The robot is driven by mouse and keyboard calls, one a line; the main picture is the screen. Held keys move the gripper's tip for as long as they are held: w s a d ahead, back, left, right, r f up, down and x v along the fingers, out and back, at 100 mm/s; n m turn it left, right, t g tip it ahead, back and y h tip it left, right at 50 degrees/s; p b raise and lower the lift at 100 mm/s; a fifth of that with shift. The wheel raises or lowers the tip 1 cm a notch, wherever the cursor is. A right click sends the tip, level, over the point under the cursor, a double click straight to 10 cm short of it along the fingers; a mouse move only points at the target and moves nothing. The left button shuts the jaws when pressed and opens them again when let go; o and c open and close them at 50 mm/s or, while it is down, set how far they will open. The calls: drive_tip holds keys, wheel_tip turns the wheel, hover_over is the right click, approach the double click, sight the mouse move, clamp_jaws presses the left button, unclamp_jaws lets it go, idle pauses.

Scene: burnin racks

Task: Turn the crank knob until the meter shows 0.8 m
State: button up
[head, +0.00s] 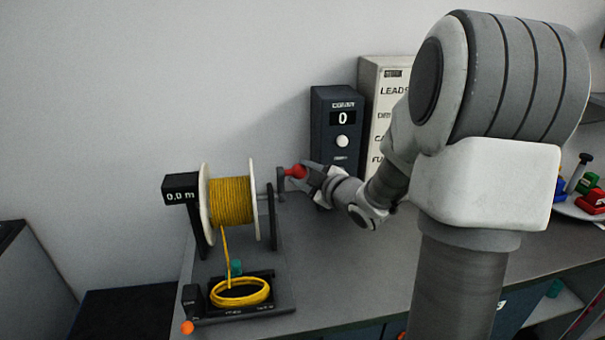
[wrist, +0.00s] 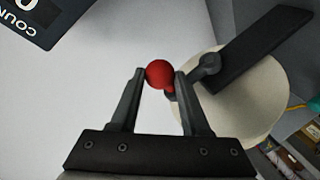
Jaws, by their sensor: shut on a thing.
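The red crank knob (head: 295,171) sits on the right side of a spool of yellow cable (head: 232,201). My gripper (head: 305,172) comes from the right and is shut on the knob. In the wrist view the red knob (wrist: 159,74) is between the fingertips of my gripper (wrist: 160,78), with the dark crank arm (wrist: 205,68) beside it and the pale spool flange (wrist: 245,108) behind. The meter (head: 181,188) at the spool's left reads 0.0 m. Cable runs down from the spool to a yellow coil (head: 240,292) on the base.
A dark counter box (head: 337,165) showing 0 and a pale box with lettering (head: 378,75) stand behind my gripper. A plate with coloured parts (head: 580,209) is at the far right. The grey bench (head: 345,275) is clear in front of my arm.

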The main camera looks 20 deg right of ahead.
drive_tip(key=shift+w, duration=0.15)
clamp_jaws()
drive_tip(key=shift+w+d+f+b, duration=0.15)
drive_tip(key=shift+w+b, duration=0.05)
drive_tip(key=shift+w, duration=0.4)
drive_tip(key=shift+w+d+f+b, duration=0.1)
drive_tip(key=shift+w+b, duration=0.05)
drive_tip(key=shift+w, duration=0.45)
drive_tip(key=shift+w+d+f+b, duration=0.2)
drive_tip(key=shift+w+f+b, duration=0.65)
drive_tip(key=shift+w, duration=0.2)
drive_tip(key=shift+f, duration=0.1)
drive_tip(key=shift+w+d+f+b, duration=0.1)
drive_tip(key=shift+w+f+b, duration=0.25)
drive_tip(key=shift+f+b, duration=0.2)
drive_tip(key=shift+w+d+f+b, duration=0.1)
drive_tip(key=shift+w+f+b, duration=0.2)
drive_tip(key=shift+f+b, duration=0.25)
drive_tip(key=shift+f, duration=0.15)
